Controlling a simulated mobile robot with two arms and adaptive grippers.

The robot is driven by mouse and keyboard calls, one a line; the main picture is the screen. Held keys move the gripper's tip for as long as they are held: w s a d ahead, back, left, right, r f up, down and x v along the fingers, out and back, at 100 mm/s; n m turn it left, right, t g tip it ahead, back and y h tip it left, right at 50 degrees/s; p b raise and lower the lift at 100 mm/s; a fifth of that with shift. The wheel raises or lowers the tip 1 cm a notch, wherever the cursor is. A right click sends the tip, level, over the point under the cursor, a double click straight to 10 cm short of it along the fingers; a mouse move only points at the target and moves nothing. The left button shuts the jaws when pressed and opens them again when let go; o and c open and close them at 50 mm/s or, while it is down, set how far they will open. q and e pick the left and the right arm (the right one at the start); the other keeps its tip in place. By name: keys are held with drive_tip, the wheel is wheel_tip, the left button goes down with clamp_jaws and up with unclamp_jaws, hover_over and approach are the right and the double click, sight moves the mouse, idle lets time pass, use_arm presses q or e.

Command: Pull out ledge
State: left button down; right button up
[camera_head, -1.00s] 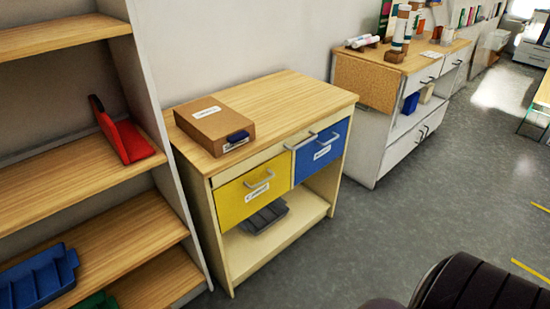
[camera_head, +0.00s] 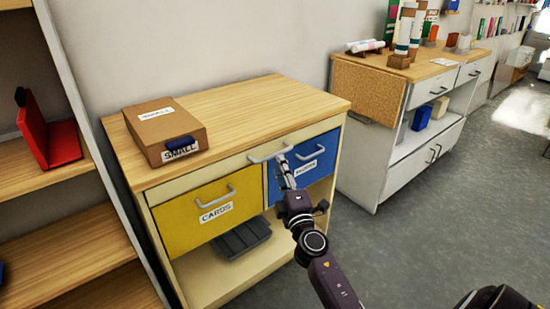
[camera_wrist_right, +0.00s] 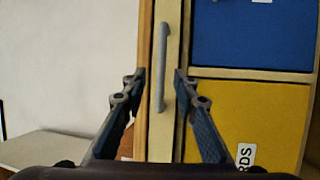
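The ledge (camera_head: 226,167) is a pale strip under the wooden top of the small cabinet, above the yellow drawer (camera_head: 205,212) and the blue drawer (camera_head: 312,165). Its grey bar handle (camera_head: 268,153) is at mid-width. The ledge looks flush with the cabinet front. My right gripper (camera_head: 284,163) is at the right end of this handle. In the right wrist view the fingers (camera_wrist_right: 156,84) are apart, with the ledge's handle (camera_wrist_right: 162,65) running between them; contact is not clear. My left gripper is out of view.
A cardboard box (camera_head: 165,130) labelled SMALL sits on the cabinet top. A grey tray (camera_head: 242,238) lies on the lower shelf. Shelves with a red holder (camera_head: 48,135) stand at the left, a white cabinet (camera_head: 362,150) at the right. The floor (camera_head: 420,225) in front looks clear.

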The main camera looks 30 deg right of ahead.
sight(275, 155)
drive_tip(key=x, duration=0.6)
drive_tip(key=shift+w+d+f, duration=0.1)
drive_tip(key=shift+w+d, duration=0.1)
drive_tip(key=shift+c, duration=0.3)
clamp_jaws()
